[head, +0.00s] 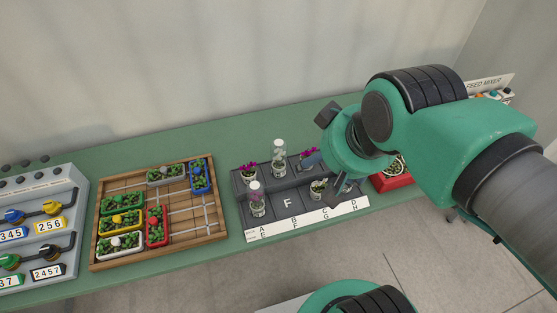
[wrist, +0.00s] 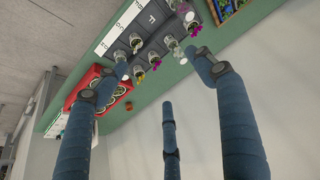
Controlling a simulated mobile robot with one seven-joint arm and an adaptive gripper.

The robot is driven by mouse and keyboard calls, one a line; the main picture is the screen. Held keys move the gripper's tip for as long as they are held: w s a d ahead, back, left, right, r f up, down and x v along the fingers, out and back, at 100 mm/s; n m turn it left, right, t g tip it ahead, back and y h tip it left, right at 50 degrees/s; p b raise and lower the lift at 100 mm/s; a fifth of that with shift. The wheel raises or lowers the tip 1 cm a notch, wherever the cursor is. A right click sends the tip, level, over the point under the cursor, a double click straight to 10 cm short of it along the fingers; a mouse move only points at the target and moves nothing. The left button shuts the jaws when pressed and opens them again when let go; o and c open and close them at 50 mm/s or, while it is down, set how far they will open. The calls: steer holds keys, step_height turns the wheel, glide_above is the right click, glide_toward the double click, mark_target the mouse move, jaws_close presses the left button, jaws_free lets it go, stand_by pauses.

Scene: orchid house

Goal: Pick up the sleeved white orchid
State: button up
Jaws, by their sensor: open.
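The sleeved white orchid (head: 279,157) stands upright in a white pot inside a tall clear sleeve, in the back row of the dark stepped stand (head: 287,205). In the wrist view a pale sleeved plant (wrist: 172,44) near the stand's back edge appears to be it. My gripper (head: 328,172) is to its right in the head view, partly hidden by my wrist. In the wrist view my gripper (wrist: 163,66) has its fingers spread wide with nothing between them touching.
Magenta orchids (head: 247,171) flank the white one without sleeves, and a low potted plant (head: 318,188) stands in front. A wooden tray (head: 160,210) of planted boxes lies left. A red tray (head: 391,179) lies right, partly behind my arm. The green bench (head: 225,152) is clear behind the stand.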

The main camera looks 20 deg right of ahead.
steer(key=shift+w, duration=0.1)
steer(key=n+g+p, duration=0.1)
steer(key=g+p, duration=0.2)
steer(key=g, duration=0.1)
glide_above(279, 143)
steer(key=s, duration=0.5)
step_height(279, 143, down, 14)
steer(key=shift+n+g, duration=0.4)
steer(key=shift+g, duration=0.3)
steer(key=w+f, duration=0.1)
steer(key=f, duration=0.2)
steer(key=w+f, duration=0.2)
steer(key=w+f+p, duration=0.1)
steer(key=f, duration=0.2)
steer(key=shift+w+f, duration=0.3)
steer(key=shift+w, duration=0.1)
steer(key=shift+w+f, duration=0.15)
steer(key=shift+f, duration=0.45)
steer(key=shift+f, duration=0.1)
